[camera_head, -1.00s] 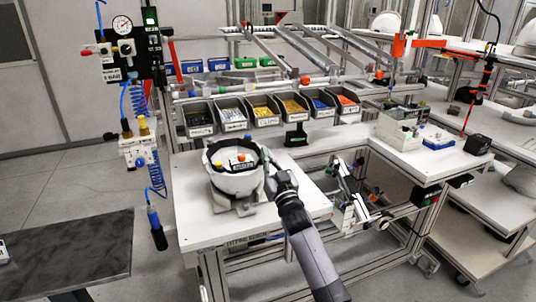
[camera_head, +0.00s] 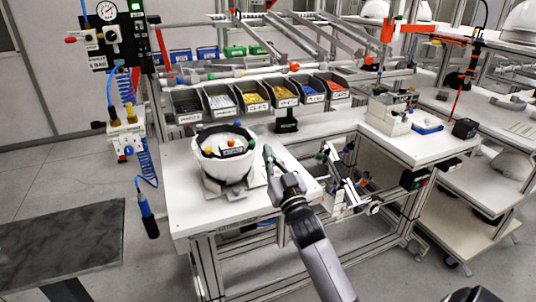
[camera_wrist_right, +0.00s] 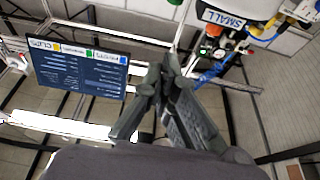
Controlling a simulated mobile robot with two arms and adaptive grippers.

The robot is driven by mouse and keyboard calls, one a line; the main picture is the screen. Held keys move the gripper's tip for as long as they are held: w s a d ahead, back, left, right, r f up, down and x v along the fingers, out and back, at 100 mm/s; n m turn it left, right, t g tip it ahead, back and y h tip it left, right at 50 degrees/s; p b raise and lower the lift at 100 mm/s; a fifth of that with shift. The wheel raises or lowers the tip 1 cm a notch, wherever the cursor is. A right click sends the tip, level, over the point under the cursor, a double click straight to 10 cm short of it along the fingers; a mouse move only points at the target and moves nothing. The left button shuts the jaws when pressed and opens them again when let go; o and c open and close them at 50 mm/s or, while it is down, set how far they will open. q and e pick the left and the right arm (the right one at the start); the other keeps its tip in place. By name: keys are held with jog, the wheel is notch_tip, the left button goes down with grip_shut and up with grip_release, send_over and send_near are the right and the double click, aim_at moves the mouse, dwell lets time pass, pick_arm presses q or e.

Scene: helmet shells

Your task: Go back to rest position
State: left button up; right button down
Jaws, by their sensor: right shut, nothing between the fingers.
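My right gripper (camera_head: 268,152) is just right of the white helmet shell in the head view, apart from it and above the white table. In the right wrist view its fingers (camera_wrist_right: 165,75) are together with nothing between them. The white helmet shell (camera_head: 226,166) sits upside down on a grey holder on the white workbench (camera_head: 187,222), with small coloured parts and a dark label inside. My left gripper is not in view.
Several labelled bins (camera_head: 251,97) line the back of the bench. A blue hose with a black-tipped tool (camera_head: 149,222) hangs at the left. A dark table (camera_head: 60,240) stands at lower left. A screen (camera_wrist_right: 78,66) shows in the wrist view.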

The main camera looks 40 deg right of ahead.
jog(key=shift+f, duration=0.1)
dwell(0.3)
jog(key=s+a+f+n+g+y, duration=0.1)
jog(key=s+a+f+g, duration=0.35)
jog(key=f, duration=0.45)
jog(key=s+a+f+n+g+y, duration=0.15)
jog(key=s+a+f+g, duration=0.3)
jog(key=f, duration=0.45)
jog(key=s+a+f+n+g+y, duration=0.1)
jog(key=s+a+f+g, duration=0.25)
jog(key=s, duration=0.45)
jog(key=s+a+f+g+y, duration=0.1)
jog(key=s+a+f+g, duration=0.25)
jog(key=s, duration=0.45)
jog(key=s+a+f+n+g+y, duration=0.1)
jog(key=s+a+f+g, duration=0.2)
jog(key=s, duration=0.5)
notch_tip(320, 180, down, 27)
jog(key=s, duration=0.1)
jog(key=s+d+f+g, duration=0.1)
jog(key=s+d+f, duration=0.1)
jog(key=s+f, duration=1.3)
jog(key=shift+s, duration=0.8)
